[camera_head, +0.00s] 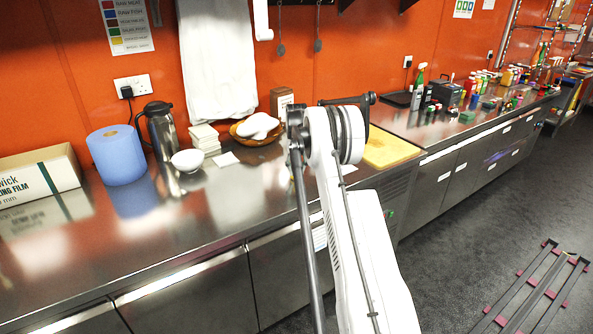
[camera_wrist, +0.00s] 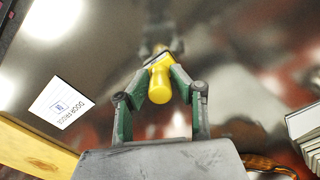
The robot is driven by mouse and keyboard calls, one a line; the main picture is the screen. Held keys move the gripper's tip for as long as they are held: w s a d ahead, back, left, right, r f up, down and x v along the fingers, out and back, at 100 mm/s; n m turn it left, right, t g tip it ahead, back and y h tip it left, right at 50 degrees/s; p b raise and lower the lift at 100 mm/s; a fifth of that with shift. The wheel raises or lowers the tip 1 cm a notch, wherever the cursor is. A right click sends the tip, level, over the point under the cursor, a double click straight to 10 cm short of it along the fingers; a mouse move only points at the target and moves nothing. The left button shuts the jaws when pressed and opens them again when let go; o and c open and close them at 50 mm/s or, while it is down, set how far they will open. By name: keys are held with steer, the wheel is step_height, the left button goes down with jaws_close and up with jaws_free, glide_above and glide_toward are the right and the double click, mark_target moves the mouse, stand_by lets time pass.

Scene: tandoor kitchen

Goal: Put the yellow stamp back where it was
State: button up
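The yellow stamp (camera_wrist: 160,84) sits between the fingers of my gripper (camera_wrist: 163,75) in the wrist view, with its rounded handle end towards the camera. The green and grey fingers close in on both its sides, and it looks held. Its far end points at the shiny steel counter (camera_wrist: 235,45); I cannot tell whether it touches. In the head view my arm hides the gripper; the stamp is not clearly visible there.
A yellow board (camera_head: 388,148) lies right of my arm. A basket (camera_head: 240,134) with white pieces, a white stack (camera_head: 205,139), a white bowl (camera_head: 187,160), a steel jug (camera_head: 160,130) and a blue roll (camera_head: 117,155) stand at the left. The counter's front left is clear.

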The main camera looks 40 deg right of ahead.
steer(key=o, duration=0.3)
steer(key=shift+r, duration=0.15)
